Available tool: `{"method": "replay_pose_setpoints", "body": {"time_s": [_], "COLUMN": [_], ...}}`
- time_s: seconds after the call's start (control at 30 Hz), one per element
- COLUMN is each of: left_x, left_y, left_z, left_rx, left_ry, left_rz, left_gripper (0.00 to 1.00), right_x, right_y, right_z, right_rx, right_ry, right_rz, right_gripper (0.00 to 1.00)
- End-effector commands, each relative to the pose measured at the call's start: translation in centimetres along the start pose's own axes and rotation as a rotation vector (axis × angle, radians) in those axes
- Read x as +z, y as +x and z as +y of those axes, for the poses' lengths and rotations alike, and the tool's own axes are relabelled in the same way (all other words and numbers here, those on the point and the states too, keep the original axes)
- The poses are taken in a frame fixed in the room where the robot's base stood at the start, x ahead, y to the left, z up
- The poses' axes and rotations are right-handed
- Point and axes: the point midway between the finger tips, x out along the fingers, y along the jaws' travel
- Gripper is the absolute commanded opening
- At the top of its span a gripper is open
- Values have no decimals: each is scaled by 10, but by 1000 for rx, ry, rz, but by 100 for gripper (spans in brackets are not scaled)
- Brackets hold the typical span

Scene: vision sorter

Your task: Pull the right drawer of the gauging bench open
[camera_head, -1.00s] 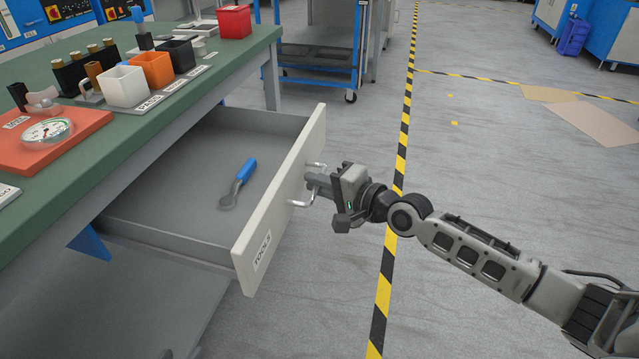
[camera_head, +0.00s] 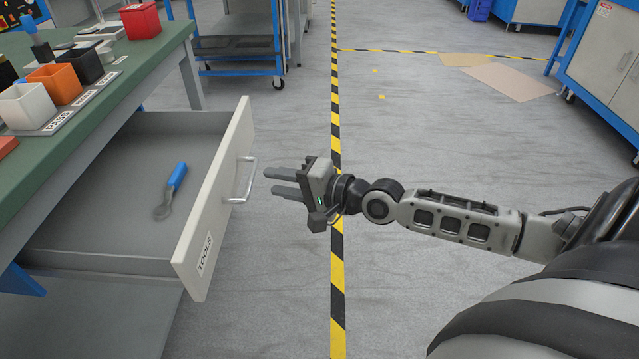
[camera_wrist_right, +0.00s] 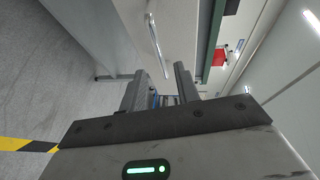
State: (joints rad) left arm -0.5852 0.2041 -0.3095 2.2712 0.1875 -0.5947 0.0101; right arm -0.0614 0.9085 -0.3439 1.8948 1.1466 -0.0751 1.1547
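The right drawer (camera_head: 213,205) of the gauging bench (camera_head: 150,72) stands pulled well out, with a white front labelled TOOLS. Its metal bar handle (camera_head: 248,181) is bare. A blue-handled tool (camera_head: 171,190) lies inside on the grey drawer floor. My right gripper (camera_head: 268,181) is to the right of the handle, apart from it, with its two fingers parted and nothing between them. In the right wrist view the fingers (camera_wrist_right: 158,85) are spread, and the handle (camera_wrist_right: 158,45) shows beyond them. My left gripper is not in view.
On the bench top stand a white bin (camera_head: 27,106), an orange bin (camera_head: 56,83), a dark bin (camera_head: 80,65) and a red box (camera_head: 141,20). A blue cart (camera_head: 236,45) stands behind. The floor around the yellow-black tape (camera_head: 337,230) is clear.

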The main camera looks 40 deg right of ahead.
Motion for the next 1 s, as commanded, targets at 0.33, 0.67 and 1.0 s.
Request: {"method": "replay_pose_setpoints", "body": {"time_s": [0.33, 0.67, 1.0], "left_x": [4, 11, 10], "left_y": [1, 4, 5], "left_z": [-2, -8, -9], "left_rx": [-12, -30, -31], "left_ry": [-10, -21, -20], "left_rz": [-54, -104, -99], "left_gripper": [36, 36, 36], "right_x": [1, 0, 0], "right_y": [-70, -91, -92], "right_z": [0, -1, 0], "right_rx": [8, 0, 0], "right_ry": [-2, 0, 0], "right_rz": [-6, -2, -1], "right_gripper": [32, 32, 32]}}
